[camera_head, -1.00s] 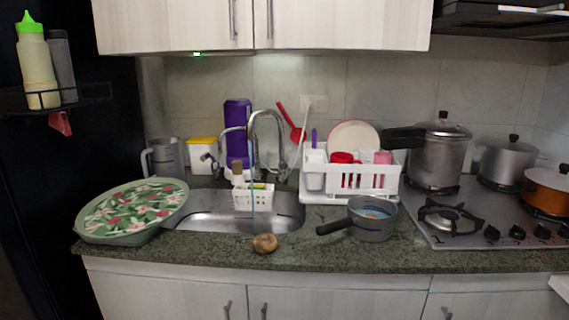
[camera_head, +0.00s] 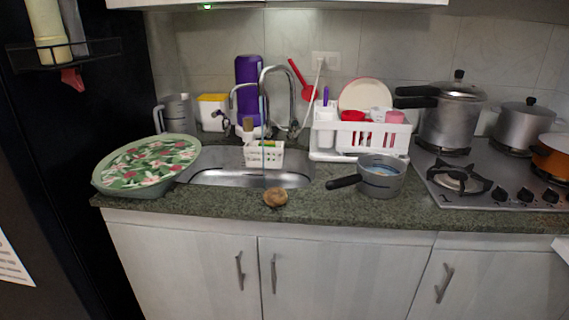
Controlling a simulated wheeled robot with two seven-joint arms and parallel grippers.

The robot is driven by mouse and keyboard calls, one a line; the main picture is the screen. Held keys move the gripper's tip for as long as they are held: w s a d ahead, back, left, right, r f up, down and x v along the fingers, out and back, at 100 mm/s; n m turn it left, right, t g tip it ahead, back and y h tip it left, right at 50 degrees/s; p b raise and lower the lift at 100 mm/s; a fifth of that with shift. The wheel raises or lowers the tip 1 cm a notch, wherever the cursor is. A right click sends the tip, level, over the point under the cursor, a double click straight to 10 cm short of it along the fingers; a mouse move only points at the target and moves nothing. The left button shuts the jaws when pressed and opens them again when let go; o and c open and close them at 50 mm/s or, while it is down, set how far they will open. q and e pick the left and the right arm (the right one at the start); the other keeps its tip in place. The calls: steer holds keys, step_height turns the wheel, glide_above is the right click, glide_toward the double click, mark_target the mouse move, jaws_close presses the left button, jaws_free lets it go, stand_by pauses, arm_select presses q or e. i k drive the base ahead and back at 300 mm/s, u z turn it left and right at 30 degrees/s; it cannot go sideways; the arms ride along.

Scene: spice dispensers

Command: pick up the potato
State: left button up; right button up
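The potato (camera_head: 275,197) is a small brown, roundish lump. It lies on the green speckled countertop (camera_head: 240,202), close to the front edge and just in front of the sink. Nothing covers it. Neither of my grippers shows in the head view.
A grey saucepan (camera_head: 381,178) stands right of the potato, its black handle pointing left. The metal sink (camera_head: 215,177) lies behind. A floral-lidded green tub (camera_head: 147,167) is at left. A white dish rack (camera_head: 360,140) and the stove (camera_head: 480,177) are further right. White cabinets (camera_head: 180,265) are below.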

mark_target(275, 197)
steer(key=k, duration=0.45)
steer(key=u, duration=1.1)
steer(key=i, duration=1.05)
steer(key=z, duration=1.95)
